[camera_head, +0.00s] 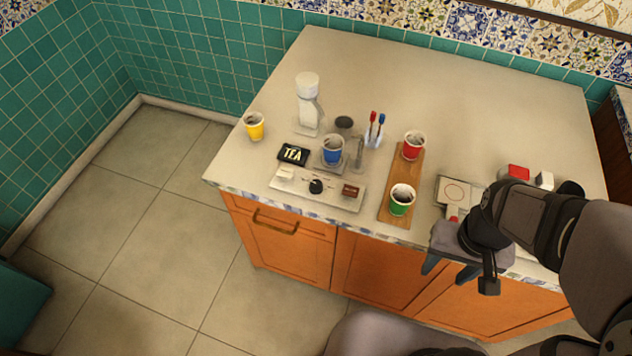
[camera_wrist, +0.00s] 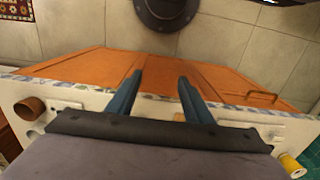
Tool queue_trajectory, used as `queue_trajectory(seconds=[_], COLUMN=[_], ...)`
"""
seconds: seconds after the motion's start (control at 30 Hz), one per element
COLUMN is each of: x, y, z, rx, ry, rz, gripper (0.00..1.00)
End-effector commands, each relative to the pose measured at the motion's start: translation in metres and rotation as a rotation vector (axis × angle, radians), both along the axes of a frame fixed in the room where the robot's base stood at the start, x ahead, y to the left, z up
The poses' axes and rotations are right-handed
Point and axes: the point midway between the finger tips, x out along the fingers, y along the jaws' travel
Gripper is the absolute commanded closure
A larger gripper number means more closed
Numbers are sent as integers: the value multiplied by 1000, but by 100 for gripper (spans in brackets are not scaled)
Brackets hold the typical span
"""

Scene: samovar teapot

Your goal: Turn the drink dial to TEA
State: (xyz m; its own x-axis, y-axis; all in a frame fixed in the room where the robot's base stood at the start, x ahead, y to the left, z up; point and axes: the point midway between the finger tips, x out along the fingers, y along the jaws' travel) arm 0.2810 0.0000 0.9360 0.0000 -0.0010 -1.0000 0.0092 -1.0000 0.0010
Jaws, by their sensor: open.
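The drink dial, a small black knob (camera_head: 316,187), sits in the middle of a pale panel (camera_head: 331,200) at the counter's front edge. A white block (camera_head: 285,173) is on the panel left of the knob and a brown block (camera_head: 350,191) is right of it. Which way the knob points is too small to tell. A black TEA card (camera_head: 293,154) lies behind the panel's left part. My gripper (camera_head: 449,271) is open and empty at the counter's front edge, well right of the dial. Its two fingers also show in the wrist view (camera_wrist: 160,78), above the orange cabinet front.
A blue cup (camera_head: 332,150) stands behind the panel. A red cup (camera_head: 413,146) and a green cup (camera_head: 401,199) stand on a wooden board (camera_head: 389,207) between my gripper and the panel. A yellow cup (camera_head: 254,126) and white dispenser (camera_head: 307,100) stand farther left. The counter's back is clear.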

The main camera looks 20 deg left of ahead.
Motion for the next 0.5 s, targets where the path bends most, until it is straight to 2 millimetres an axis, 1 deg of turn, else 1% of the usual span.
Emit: queue_trajectory(seconds=[0.13, 0.27, 0.37, 0.4, 0.47, 0.5], x=[16, 48, 80, 94, 113, 124], y=[8, 28, 55, 69, 92, 108], z=[3, 9, 13, 14, 15, 14], rx=[0, 0, 0, 0, 0, 0], ry=[1, 1, 1, 1, 2, 3], rz=[55, 170, 297, 355, 444, 504], gripper=[53, 53, 53, 53, 53, 53])
